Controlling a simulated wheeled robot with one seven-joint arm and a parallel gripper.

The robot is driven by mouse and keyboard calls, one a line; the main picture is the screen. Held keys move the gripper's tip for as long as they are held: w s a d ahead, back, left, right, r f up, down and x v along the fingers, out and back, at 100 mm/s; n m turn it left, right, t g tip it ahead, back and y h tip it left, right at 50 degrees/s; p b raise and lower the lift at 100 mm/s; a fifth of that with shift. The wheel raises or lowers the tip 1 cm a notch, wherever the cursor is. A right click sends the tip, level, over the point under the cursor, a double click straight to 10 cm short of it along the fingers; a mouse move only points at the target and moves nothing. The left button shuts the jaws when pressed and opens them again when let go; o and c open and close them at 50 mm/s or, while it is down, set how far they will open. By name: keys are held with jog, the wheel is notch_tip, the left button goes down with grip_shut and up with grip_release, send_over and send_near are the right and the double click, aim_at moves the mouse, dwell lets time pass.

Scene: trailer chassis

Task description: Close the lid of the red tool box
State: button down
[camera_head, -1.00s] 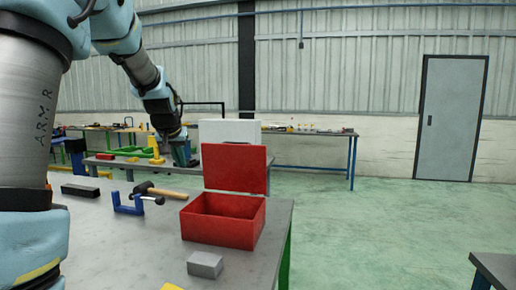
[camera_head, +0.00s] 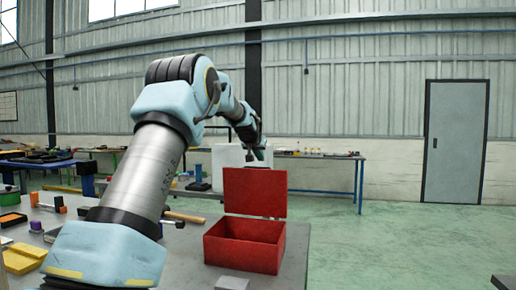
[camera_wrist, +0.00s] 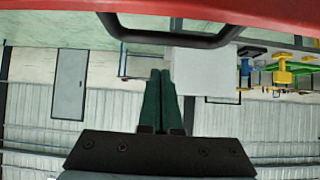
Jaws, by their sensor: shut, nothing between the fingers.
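The red tool box (camera_head: 243,256) stands open on the grey table, its inside empty as far as it shows. Its red lid (camera_head: 255,190) stands upright at the back of the box. My gripper (camera_head: 262,155) is above and behind the lid's top edge, partly small and dark in the head view. In the wrist view my gripper (camera_wrist: 160,73) shows its two green fingers pressed together with nothing between them. Part of the red lid (camera_wrist: 220,14) and a black handle (camera_wrist: 178,40) lie just beyond the fingertips, apart from them.
A grey block (camera_head: 232,284) lies in front of the box. A hammer handle (camera_head: 184,216) and yellow pieces (camera_head: 22,258) lie on the table to the left. A white box (camera_head: 228,165) and a far workbench (camera_head: 330,157) stand behind. Open floor lies to the right.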

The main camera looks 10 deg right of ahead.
jog(key=shift+s+a+f+p, duration=0.3)
jog(key=shift+s+f+p, duration=0.1)
jog(key=shift+s+f, duration=0.15)
jog(key=shift+s+a+f+p, duration=0.25)
jog(key=shift+s+f+p, duration=0.15)
jog(key=shift+f, duration=0.2)
jog(key=shift+s+f+b, duration=0.1)
jog(key=shift+b, duration=0.45)
jog(key=shift+s+a+b, duration=0.1)
jog(key=shift+s+b, duration=0.05)
jog(key=shift+b, duration=0.15)
jog(key=shift+s+a+t+b, duration=0.15)
jog(key=shift+s+t+b, duration=0.1)
jog(key=shift+t+b, duration=0.15)
jog(key=shift+s, duration=0.1)
